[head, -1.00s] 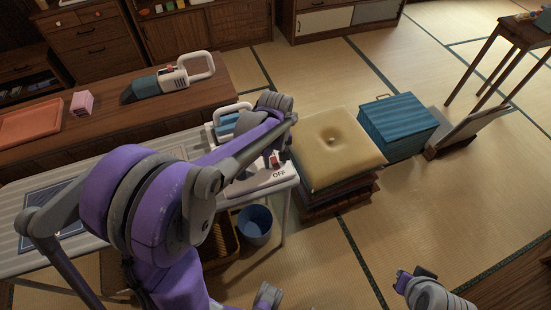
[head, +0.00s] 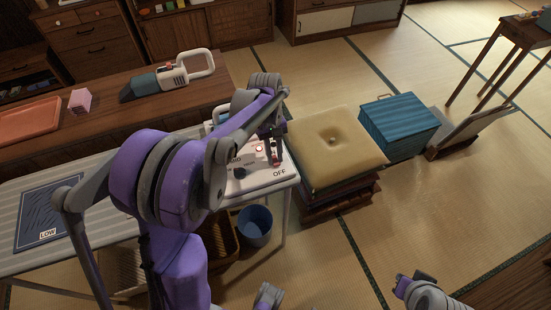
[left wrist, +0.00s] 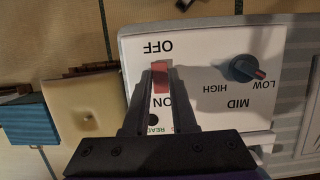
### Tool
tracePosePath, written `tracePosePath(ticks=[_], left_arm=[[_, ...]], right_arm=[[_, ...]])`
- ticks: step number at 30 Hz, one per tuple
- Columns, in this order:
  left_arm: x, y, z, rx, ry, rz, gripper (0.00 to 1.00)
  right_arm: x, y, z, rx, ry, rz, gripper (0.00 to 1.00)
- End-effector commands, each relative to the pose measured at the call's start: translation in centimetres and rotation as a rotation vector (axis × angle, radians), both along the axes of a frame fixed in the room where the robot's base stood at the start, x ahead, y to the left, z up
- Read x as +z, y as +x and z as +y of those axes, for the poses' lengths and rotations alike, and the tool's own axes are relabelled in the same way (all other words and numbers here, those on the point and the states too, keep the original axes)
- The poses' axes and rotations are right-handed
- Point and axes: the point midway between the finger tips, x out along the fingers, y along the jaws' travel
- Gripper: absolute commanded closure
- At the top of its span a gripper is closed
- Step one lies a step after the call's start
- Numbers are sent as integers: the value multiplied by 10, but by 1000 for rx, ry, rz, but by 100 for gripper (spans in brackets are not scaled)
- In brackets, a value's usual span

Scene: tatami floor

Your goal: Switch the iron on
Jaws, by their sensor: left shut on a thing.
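A white control panel (head: 262,178) lies at the right end of the ironing board, and it fills much of the left wrist view (left wrist: 215,60). It has a red switch (left wrist: 161,78) between the words OFF and ON, and a dark dial (left wrist: 243,69) marked LOW, MID and HIGH. My left gripper (left wrist: 161,73) is shut on the red switch, one finger on each side. In the head view my left gripper (head: 274,155) is over the panel, partly hidden by its arm. The iron's blue-and-white body (head: 218,114) shows only partly behind my arm. My right gripper (head: 425,287) is low at the right.
A cushion (head: 325,140) on a stack and a blue box (head: 398,125) stand right of the board. A blue bucket (head: 255,225) is below it. A handheld vacuum (head: 170,77) lies on the wooden table behind.

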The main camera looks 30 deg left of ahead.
Motion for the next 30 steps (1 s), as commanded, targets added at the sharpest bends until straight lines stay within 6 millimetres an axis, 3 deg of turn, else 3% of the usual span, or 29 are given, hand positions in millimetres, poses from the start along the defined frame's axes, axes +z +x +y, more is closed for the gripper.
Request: tracePosePath(ticks=[11,12,17,26,30], left_arm=[[0,1,1,-1,-40,34,100],[0,1,1,-1,-40,34,73],[0,1,1,-1,-39,33,45],[1,1,2,-1,-39,33,45],[13,4,5,0,-38,32,45]], right_arm=[[-4,-1,0,0,0,1,100],[-4,-1,0,0,0,1,100],[-4,-1,0,0,0,1,100],[-4,-1,0,0,0,1,100],[-2,0,0,0,0,1,100]])
